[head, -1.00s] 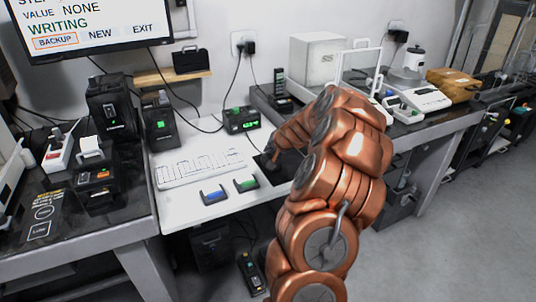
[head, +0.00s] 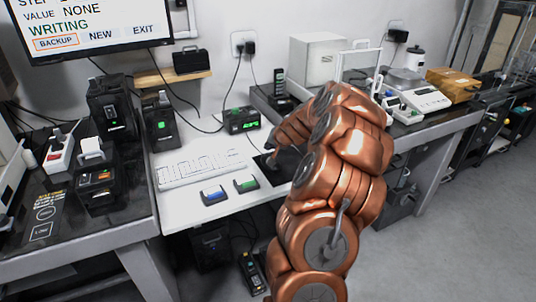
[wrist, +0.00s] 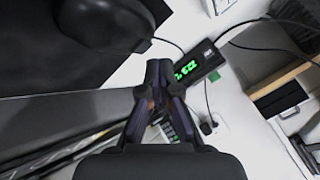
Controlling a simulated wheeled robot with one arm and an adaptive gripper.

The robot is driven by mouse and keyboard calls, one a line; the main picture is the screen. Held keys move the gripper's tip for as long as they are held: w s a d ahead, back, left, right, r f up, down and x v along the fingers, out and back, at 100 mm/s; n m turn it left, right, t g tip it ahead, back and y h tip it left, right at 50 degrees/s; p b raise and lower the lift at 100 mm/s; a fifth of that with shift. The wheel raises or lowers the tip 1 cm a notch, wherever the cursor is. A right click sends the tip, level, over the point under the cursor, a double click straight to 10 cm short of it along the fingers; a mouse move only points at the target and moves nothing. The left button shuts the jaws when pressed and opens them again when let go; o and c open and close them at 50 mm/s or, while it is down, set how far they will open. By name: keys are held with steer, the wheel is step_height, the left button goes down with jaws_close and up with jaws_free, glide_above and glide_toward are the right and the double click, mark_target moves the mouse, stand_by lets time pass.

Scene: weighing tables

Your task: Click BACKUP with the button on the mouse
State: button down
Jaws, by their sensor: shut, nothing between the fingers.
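The monitor (head: 95,22) at the top left of the head view shows VALUE NONE, WRITING, and the buttons BACKUP, NEW and EXIT. BACKUP (head: 56,42) has an orange outline. A black mouse pad (head: 261,162) lies right of the keyboard. In the wrist view, a dark rounded thing, apparently the mouse (wrist: 105,27), sits on the black pad (wrist: 40,60) at the upper left. My gripper (wrist: 158,66) is shut and empty, beside it in that view. In the head view my gripper (head: 272,165) is over the pad; whether it touches the mouse cannot be told.
A white keyboard (head: 205,168) and blue and green button blocks (head: 213,195) (head: 246,183) are left of the pad. A small clock-like box with green digits (head: 242,120) stands behind it. Scales (head: 427,99) stand on the right table.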

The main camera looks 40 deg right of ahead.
mark_target(269, 154)
steer(key=shift+r+p, duration=1.35)
steer(key=shift+r, duration=1.15)
steer(key=a+r+n+g+y+p, duration=0.1)
steer(key=a+r+n+y+p, duration=0.2)
steer(key=a, duration=0.9)
steer(key=a+r+n+g+y, duration=0.15)
steer(key=a+r, duration=0.35)
steer(key=a, duration=0.8)
steer(key=s+a+r+n+g+p, duration=0.3)
steer(key=s+a+n, duration=0.1)
steer(key=s+a, duration=0.85)
steer(key=s+a+r+n+g+h+p, duration=0.1)
steer(key=s+a+g+p, duration=0.1)
steer(key=s, duration=1.1)
steer(key=s+a+r+n+g+h+p, duration=0.1)
steer(key=s+a+n+g+p, duration=0.1)
steer(key=s, duration=1)
steer(key=shift+s+a+r+g, duration=0.4)
steer(key=shift+a+g, duration=0.25)
steer(key=shift+a, duration=0.55)
